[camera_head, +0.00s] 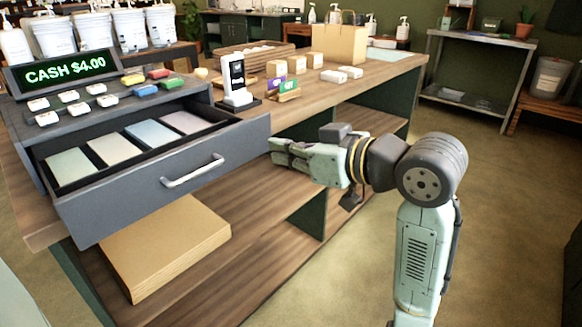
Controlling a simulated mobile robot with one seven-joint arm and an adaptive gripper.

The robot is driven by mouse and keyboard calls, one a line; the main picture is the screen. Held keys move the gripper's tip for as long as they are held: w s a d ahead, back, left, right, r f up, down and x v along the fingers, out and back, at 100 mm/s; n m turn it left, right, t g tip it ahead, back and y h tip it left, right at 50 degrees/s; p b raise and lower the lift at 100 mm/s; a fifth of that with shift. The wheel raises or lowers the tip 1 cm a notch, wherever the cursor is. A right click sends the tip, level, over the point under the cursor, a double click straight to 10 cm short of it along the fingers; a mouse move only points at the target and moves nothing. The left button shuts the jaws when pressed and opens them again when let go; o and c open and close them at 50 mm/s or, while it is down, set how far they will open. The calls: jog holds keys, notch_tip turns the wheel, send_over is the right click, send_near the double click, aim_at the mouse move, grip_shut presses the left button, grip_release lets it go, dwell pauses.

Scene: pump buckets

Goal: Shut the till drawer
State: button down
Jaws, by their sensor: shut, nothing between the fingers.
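The till drawer (165,178) is grey and stands open, pulled out from the till on the wooden counter. Its silver handle (192,171) is on the front face. Compartments with coloured notes show inside. The till (25,90) has a green "CASH $4.00" display (65,70) and several coloured keys. My gripper (274,152) is shut and empty. It points left, close to the right end of the drawer front and to the right of the handle. I cannot tell whether its tips touch the drawer.
A card reader (235,85), small signs (285,88) and a paper bag (340,44) stand on the counter (385,70). Below the drawer, a stack of brown cardboard (165,245) lies on a shelf. The floor (490,200) on the right is clear. A metal rack (470,90) stands behind.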

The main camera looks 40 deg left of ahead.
aim_at(246, 135)
jog(key=x, duration=0.4)
jog(key=r+x, duration=0.1)
jog(key=x, duration=0.2)
jog(key=shift+w+a, duration=0.1)
jog(key=shift+w, duration=0.2)
jog(key=shift+w+a+p, duration=0.2)
jog(key=shift+a+p, duration=0.35)
jog(key=shift+a, duration=1.35)
jog(key=shift+w+a+p, duration=0.25)
jog(key=shift+a+p, duration=0.7)
jog(key=shift+a, duration=1.9)
jog(key=shift+w+a+p, duration=0.25)
jog(key=shift+a+p, duration=0.7)
jog(key=shift+a, duration=1.9)
jog(key=shift+w+a+p, duration=0.3)
jog(key=shift+a+p, duration=0.65)
jog(key=shift+a, duration=1.95)
jog(key=shift+s+d+b, duration=0.1)
jog(key=shift+s+d, duration=0.1)
jog(key=shift+d, duration=2.15)
jog(key=shift+s+d+b, duration=0.15)
jog(key=shift+s+d, duration=0.1)
jog(key=shift+d, duration=2.1)
jog(key=shift+s+d+b, duration=0.1)
jog(key=shift+s+d, duration=0.1)
jog(key=shift+d, duration=2.15)
